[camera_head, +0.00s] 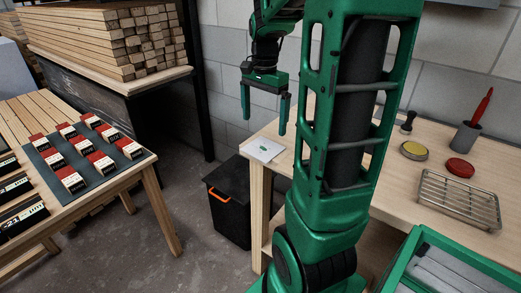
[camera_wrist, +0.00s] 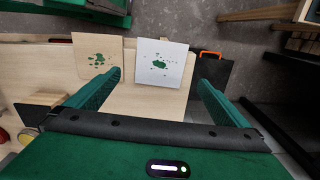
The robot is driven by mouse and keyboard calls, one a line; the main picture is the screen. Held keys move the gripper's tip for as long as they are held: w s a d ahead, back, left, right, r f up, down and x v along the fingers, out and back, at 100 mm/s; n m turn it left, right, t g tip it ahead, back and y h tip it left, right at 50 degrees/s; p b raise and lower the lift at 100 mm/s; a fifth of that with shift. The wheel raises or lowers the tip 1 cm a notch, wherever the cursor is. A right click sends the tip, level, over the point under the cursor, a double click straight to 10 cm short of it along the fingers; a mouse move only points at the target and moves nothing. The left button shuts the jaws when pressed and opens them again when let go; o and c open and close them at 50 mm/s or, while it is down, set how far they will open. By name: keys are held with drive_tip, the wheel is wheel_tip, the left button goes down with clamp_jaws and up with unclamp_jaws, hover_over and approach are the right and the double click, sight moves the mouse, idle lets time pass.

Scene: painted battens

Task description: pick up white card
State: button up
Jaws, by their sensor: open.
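The white card (camera_head: 262,149) lies flat on the near left corner of the right-hand wooden table and has a small green blot on it. In the wrist view the white card (camera_wrist: 161,63) lies beside a tan card (camera_wrist: 97,60) with similar green blots. My gripper (camera_head: 264,118) is open and empty, pointing down above the table near the white card. In the wrist view its two fingers stand apart, with the white card beyond and between the fingertips. In the head view the tan card cannot be made out, and my arm covers part of the table.
On the right table (camera_head: 400,190) are a wire rack (camera_head: 458,199), a yellow tin (camera_head: 414,151), a red tin (camera_head: 459,168) and a grey cup (camera_head: 466,137). A black bin (camera_head: 229,205) with an orange handle stands beside it. A left table holds several red-and-white blocks (camera_head: 72,179).

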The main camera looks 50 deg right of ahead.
sight(263, 148)
drive_tip(key=shift+w+f, duration=0.1)
drive_tip(key=shift+f, duration=4.15)
drive_tip(key=c, duration=0.9)
